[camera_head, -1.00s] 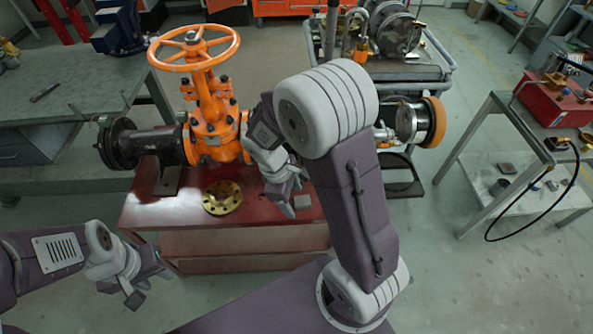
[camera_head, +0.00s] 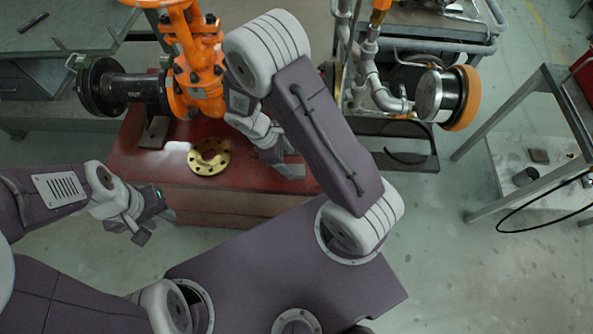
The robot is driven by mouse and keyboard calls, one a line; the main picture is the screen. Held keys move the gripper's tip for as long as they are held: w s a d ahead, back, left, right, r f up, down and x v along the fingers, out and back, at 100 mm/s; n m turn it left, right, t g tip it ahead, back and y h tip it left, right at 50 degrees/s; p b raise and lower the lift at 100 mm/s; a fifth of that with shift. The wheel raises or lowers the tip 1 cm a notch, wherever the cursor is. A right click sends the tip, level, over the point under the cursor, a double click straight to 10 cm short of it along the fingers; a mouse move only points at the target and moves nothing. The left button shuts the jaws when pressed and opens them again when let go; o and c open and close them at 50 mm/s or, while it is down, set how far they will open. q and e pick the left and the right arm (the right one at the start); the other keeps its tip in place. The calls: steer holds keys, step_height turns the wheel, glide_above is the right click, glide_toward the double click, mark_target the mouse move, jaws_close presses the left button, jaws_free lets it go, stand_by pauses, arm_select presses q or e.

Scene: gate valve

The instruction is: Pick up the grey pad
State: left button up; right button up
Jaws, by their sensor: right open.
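The grey pad (camera_head: 295,171) lies on the red table (camera_head: 240,178), near its front right part. It is small and partly hidden by my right gripper. My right gripper (camera_head: 280,168) is open, pointing down at the pad's left side. I cannot tell whether its fingers touch the pad or stand around it. My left gripper (camera_head: 155,226) is open and empty, in front of the table's left front edge.
A brass flange (camera_head: 208,157) lies on the table left of the pad. The orange gate valve (camera_head: 197,75) with a black pipe end (camera_head: 105,88) stands behind it. A cart with pipes (camera_head: 385,95) stands at the right rear. A metal shelf table (camera_head: 530,150) is further right.

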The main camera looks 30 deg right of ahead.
mark_target(295, 169)
steer(key=shift+s+f, duration=0.15)
steer(key=shift+f, duration=0.45)
steer(key=b+x, duration=0.1)
steer(key=x, duration=0.3)
steer(key=shift+d+f, duration=0.1)
steer(key=shift+f, duration=0.2)
steer(key=shift+r, duration=0.1)
jaws_close()
